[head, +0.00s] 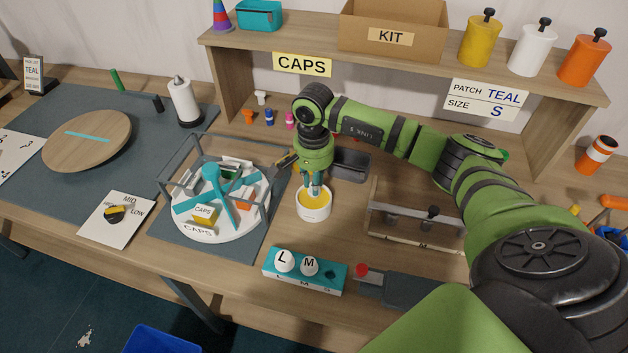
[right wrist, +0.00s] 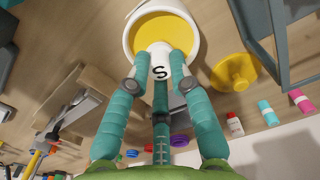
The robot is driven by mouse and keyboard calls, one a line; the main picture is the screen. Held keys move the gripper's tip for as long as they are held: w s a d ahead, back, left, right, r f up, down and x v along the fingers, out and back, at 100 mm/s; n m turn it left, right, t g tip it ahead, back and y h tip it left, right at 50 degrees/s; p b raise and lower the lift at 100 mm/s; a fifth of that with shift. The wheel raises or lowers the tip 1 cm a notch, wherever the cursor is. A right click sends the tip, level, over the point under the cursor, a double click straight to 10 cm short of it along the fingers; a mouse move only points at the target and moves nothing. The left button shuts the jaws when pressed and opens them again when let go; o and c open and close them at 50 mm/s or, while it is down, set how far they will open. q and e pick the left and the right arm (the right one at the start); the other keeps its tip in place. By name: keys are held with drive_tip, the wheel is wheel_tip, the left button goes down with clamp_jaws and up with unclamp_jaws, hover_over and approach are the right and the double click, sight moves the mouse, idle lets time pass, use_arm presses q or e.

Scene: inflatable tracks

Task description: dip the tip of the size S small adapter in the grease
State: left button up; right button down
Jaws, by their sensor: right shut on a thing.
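My right gripper (head: 314,188) points down over the white grease pot (head: 314,214), which holds yellow grease (right wrist: 168,30). It is shut on the small white adapter (right wrist: 160,70), marked S, as the right wrist view shows. The adapter's far end overlaps the yellow grease in that view; whether it touches the grease I cannot tell. In the head view the fingers largely hide the adapter. The teal adapter holder (head: 303,271) in front carries balls marked L and M, and its S hole is empty. My left gripper is not in view.
A round white caps tray (head: 215,232) inside a grey frame stands left of the pot. A grey bin (head: 350,165) is behind it, and a clear-walled box (head: 415,220) is to the right. A yellow knobbed piece (right wrist: 234,72) lies beside the pot.

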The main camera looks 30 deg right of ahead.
drive_tip(key=shift+r+p, duration=1.4)
drive_tip(key=shift+r, duration=1.75)
